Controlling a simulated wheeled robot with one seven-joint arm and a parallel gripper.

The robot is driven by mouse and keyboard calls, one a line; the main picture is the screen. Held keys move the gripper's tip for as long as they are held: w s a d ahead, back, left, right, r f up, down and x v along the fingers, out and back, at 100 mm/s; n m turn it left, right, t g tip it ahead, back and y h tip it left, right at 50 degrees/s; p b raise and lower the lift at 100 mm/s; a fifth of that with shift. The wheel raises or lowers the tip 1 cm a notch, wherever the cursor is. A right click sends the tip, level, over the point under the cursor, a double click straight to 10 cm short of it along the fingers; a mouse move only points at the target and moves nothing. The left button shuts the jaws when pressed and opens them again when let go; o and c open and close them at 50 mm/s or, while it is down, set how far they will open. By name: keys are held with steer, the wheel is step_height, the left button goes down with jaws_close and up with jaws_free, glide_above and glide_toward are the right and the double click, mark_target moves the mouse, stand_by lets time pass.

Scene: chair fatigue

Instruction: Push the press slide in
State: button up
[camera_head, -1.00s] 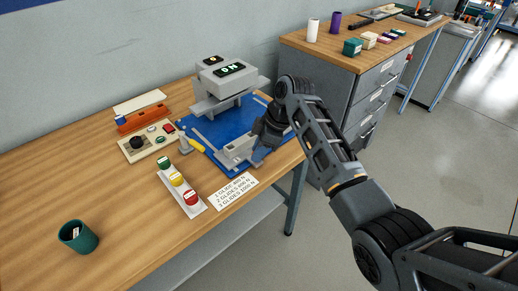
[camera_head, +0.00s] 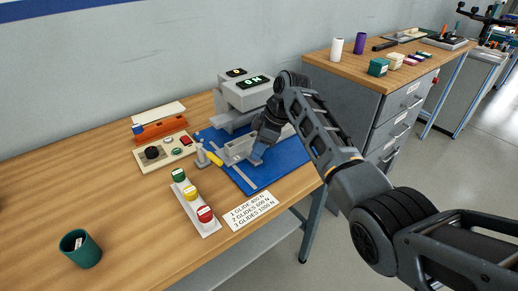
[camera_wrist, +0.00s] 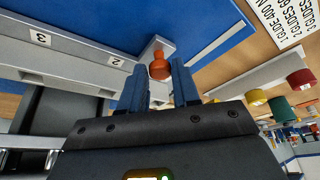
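The press (camera_head: 243,92) is a grey machine with a green "ON" display at the back of a blue base (camera_head: 285,160). The light grey press slide (camera_head: 236,150) sits on the base close in front of the press head. My gripper (camera_head: 260,150) is low at the slide's front right side and hides part of it. In the wrist view, my two blue fingers (camera_wrist: 162,84) stand apart with a visible gap. An orange knob (camera_wrist: 158,66) shows at the fingertips; contact cannot be told. The slide's grey edge (camera_wrist: 75,52) carries labels "3" and "2".
A white tray with green, yellow and red pieces (camera_head: 192,200) and a printed card (camera_head: 250,209) lie in front. A drawer cabinet (camera_head: 375,120) stands right.

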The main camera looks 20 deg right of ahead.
steer(key=o, duration=0.3)
steer(key=shift+o, duration=0.2)
steer(key=v, duration=0.7)
steer(key=shift+r, duration=0.35)
steer(key=shift+d, duration=0.1)
